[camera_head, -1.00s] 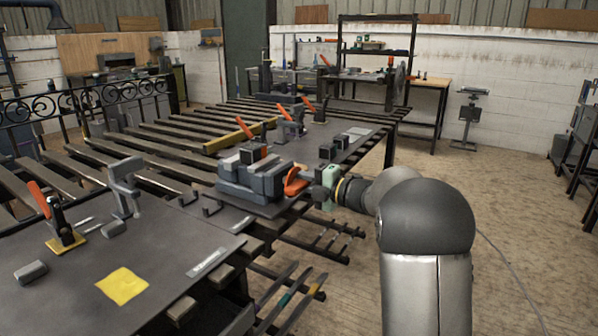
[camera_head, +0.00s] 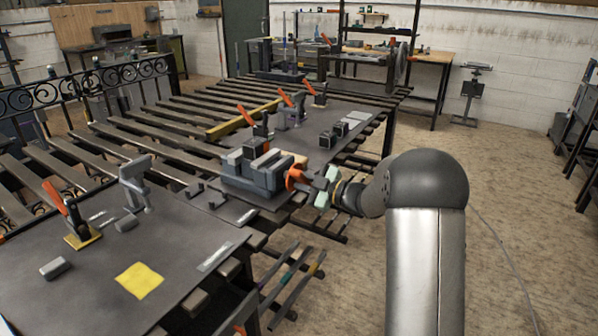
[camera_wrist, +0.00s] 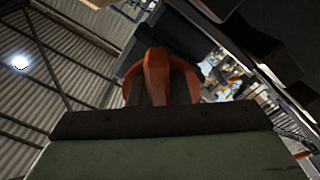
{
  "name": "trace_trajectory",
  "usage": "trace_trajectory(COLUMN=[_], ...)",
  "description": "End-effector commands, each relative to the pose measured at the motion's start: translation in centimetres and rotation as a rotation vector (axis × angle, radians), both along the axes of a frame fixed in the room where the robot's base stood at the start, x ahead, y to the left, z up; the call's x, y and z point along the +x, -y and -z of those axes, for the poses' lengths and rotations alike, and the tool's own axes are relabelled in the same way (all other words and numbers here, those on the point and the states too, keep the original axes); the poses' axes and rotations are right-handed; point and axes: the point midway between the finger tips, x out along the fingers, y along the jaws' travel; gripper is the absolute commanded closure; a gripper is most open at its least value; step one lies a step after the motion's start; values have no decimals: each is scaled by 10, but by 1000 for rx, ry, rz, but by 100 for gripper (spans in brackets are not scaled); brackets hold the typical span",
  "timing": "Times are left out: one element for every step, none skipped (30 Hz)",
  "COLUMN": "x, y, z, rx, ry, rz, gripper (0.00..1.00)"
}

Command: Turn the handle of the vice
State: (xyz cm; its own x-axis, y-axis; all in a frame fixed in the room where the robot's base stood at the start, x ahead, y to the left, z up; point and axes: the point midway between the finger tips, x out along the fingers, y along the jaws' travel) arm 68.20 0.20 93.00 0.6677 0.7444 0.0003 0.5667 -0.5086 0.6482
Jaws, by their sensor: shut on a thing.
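The grey vice (camera_head: 258,172) sits on the dark slatted bench in the head view. Its orange handle (camera_head: 294,178) is on the side facing my arm. My gripper (camera_head: 312,184) reaches it from the right and is shut on the handle. In the wrist view, the orange handle (camera_wrist: 157,75) stands upright between the dark fingers of my gripper (camera_wrist: 160,105), with a rounded orange part around it. The fingertips are partly hidden behind the gripper's body.
A dark plate with a yellow square (camera_head: 140,280) and an orange-handled clamp (camera_head: 68,215) lies at left. More clamps (camera_head: 290,105) stand behind the vice. Bars (camera_head: 290,285) stick out below the bench edge.

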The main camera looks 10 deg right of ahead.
Motion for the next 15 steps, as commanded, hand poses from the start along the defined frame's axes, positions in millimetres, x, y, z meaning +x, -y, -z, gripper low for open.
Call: trace_trajectory(x=[-2, -2, -2, -2, -2, -3, -3, -3, -3, -3, -3, -3, -3, -3, -3], y=[2, 2, 2, 2, 1, 1, 1, 1, 1, 1, 1, 1, 1, 1, 1], z=[2, 2, 2, 3, 3, 3, 4, 4, 4, 5, 5, 5, 6, 6, 6], rx=[18, 29, 44, 54, 63, 75, 83, 90, 98, 103, 107, 113, 117, 119, 122], ry=[-31, -44, -60, -71, -82, -94, -103, -111, -120, -127, -131, -137, -141, -144, -147], rz=[2, 2, 2, 2, 2, 2, 2, 2, 2, 3, 3, 4, 4, 4, 4], gripper=[100, 100, 100, 100, 100, 100, 100, 100, 100, 100, 100, 100, 100, 100, 100])
